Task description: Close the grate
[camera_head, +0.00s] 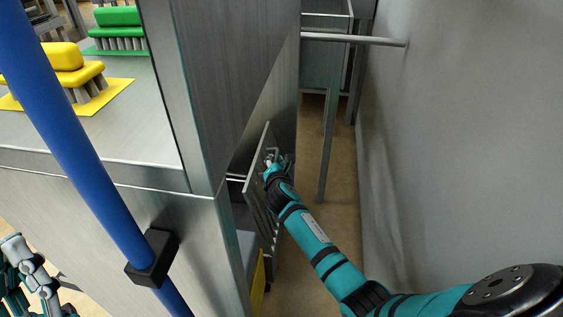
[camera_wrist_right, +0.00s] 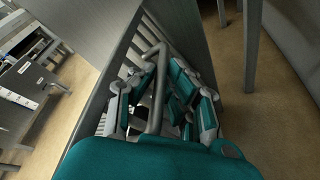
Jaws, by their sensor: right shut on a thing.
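The grate (camera_head: 256,195) is a grey slatted metal panel on the side of the tall metal hood. It stands ajar, angled out from the opening. Its slats (camera_wrist_right: 127,65) and grey bar handle (camera_wrist_right: 156,92) show in the right wrist view. My right gripper (camera_head: 272,161) is at the grate's outer face; in the right wrist view its fingers (camera_wrist_right: 157,105) are shut around the handle. The fingertips are partly hidden behind the bar and the teal gripper body. My left gripper (camera_head: 32,268) shows partly at the lower left, away from the grate; its jaws are unclear.
A blue pole (camera_head: 75,140) with a black clamp stands in front of the metal counter. Yellow (camera_head: 68,58) and green (camera_head: 118,20) brushes sit on the counter. A grey wall (camera_head: 460,130) bounds the right side. A narrow brown floor strip lies between, with a metal table leg (camera_head: 329,140) beyond.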

